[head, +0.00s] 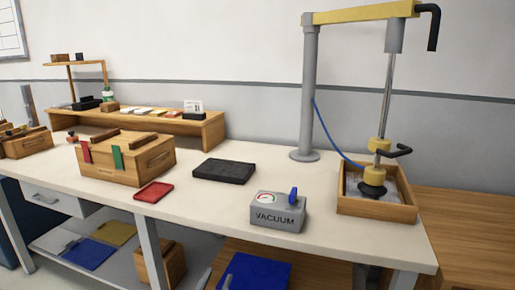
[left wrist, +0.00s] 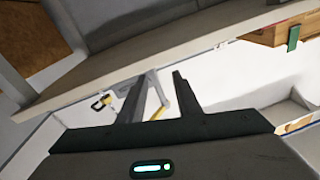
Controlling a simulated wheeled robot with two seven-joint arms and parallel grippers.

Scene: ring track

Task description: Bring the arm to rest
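A lifting arm stands at the right of the bench in the head view: a grey post (head: 310,90), a yellow boom (head: 360,12) reaching right, and a hanging grey rod (head: 386,95). The rod ends in a dark suction cup (head: 372,190) with yellow collars and a black handle, low inside a wooden tray (head: 375,211). Whether the cup touches the tray's contents I cannot tell. A blue hose (head: 330,135) runs from post to cup. A grey vacuum box (head: 277,215) has a gauge and blue lever. My left gripper (left wrist: 158,80) shows open and empty in the left wrist view.
A wooden box (head: 125,165) with red and green tags, a red tray (head: 153,192) and a black slab (head: 224,171) stand on the bench. A wooden shelf (head: 150,123) runs along the wall. Bare bench shows around the vacuum box.

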